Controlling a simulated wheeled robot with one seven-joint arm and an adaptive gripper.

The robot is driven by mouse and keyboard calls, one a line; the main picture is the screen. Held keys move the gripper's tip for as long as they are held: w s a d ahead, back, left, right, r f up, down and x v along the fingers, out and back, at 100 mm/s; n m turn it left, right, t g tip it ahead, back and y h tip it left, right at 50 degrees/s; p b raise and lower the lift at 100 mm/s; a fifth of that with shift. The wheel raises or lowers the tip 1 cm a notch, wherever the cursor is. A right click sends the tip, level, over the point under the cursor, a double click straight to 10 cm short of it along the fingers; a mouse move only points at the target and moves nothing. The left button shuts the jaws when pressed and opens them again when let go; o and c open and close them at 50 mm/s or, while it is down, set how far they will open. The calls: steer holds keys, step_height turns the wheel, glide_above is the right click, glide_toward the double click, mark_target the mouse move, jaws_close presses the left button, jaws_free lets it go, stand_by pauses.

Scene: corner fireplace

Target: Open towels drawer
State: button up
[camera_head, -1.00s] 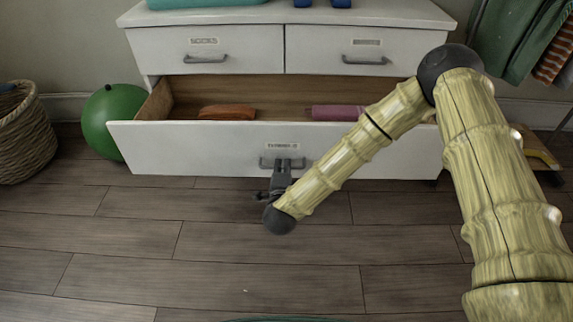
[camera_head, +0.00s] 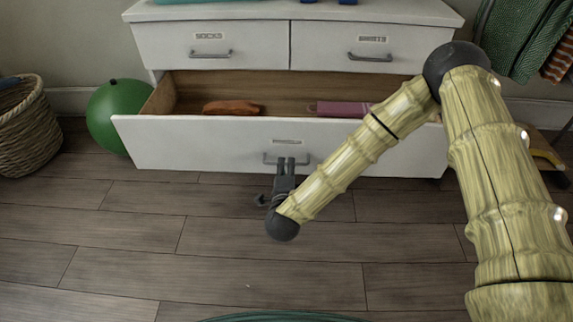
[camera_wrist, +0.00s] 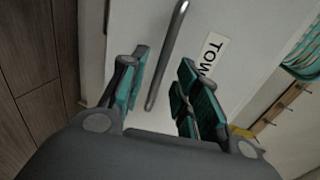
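The towels drawer (camera_head: 220,146) is the wide white lower drawer, and it stands pulled well out with its wooden inside showing. Its label begins "TOW" in the wrist view (camera_wrist: 212,55). Its metal handle (camera_head: 287,159) is at the middle of the front. An orange folded cloth (camera_head: 232,108) and a pink one (camera_head: 340,108) lie inside. My gripper (camera_head: 286,163) is at the handle. In the wrist view my gripper (camera_wrist: 165,95) has its fingers apart, with the handle bar (camera_wrist: 166,55) showing between and beyond them; contact is not clear.
Two shut upper drawers, one labelled socks (camera_head: 210,47), the other (camera_head: 372,48), sit above. A green ball (camera_head: 110,117) and a wicker basket (camera_head: 27,130) stand at left. Green cloths (camera_head: 525,40) hang at right.

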steer(key=v, duration=0.8)
steer(key=shift+s, duration=0.4)
steer(key=s+d+f+n+g+y, duration=0.1)
steer(key=s+d+f+n+g, duration=0.3)
steer(key=s+f+n, duration=0.4)
steer(key=s+d+f+n+g+y, duration=0.25)
steer(key=s+d+f+g, duration=0.2)
steer(key=f, duration=0.55)
steer(key=s+d+f+n+g+h, duration=0.2)
steer(key=s+d+f+n+g, duration=0.15)
steer(key=s+d, duration=0.5)
steer(key=s+d+f+n+g+h, duration=0.15)
steer(key=s+d+n+g, duration=0.25)
steer(key=s+d, duration=0.5)
step_height(320, 180, up, 33)
steer(key=s+a+p, duration=0.1)
steer(key=p, duration=3.2)
steer(key=shift+a, duration=0.35)
